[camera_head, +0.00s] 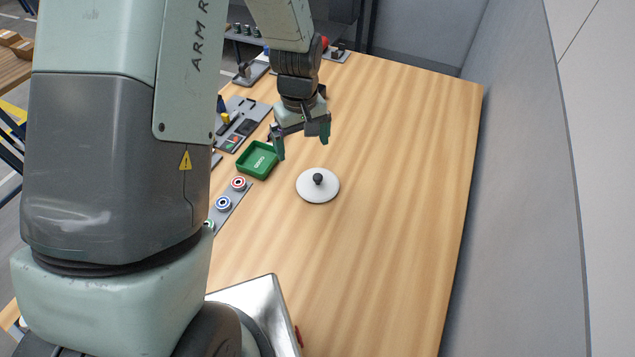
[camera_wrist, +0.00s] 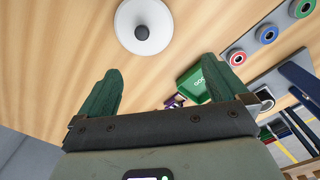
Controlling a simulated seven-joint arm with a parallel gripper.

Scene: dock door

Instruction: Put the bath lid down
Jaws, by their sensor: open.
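The bath lid (camera_head: 309,192) is a round white disc with a black knob on top. It lies flat on the wooden table, apart from my gripper. It also shows at the top of the wrist view (camera_wrist: 157,40), beyond the fingertips. My gripper (camera_head: 302,145) is open and empty above the table, behind the lid in the head view. Its two green fingers (camera_wrist: 162,82) stand wide apart in the wrist view. No bath that the lid would fit is clearly visible; my arm hides part of the table's left side.
A green tray (camera_head: 241,161) stands left of the lid. A strip with red, blue and green ringed parts (camera_head: 223,204) lies nearer. A grey panel (camera_head: 243,118) is behind the tray. A metal box (camera_head: 275,290) stands at the front. The table's right side is clear, beside a grey wall (camera_head: 520,200).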

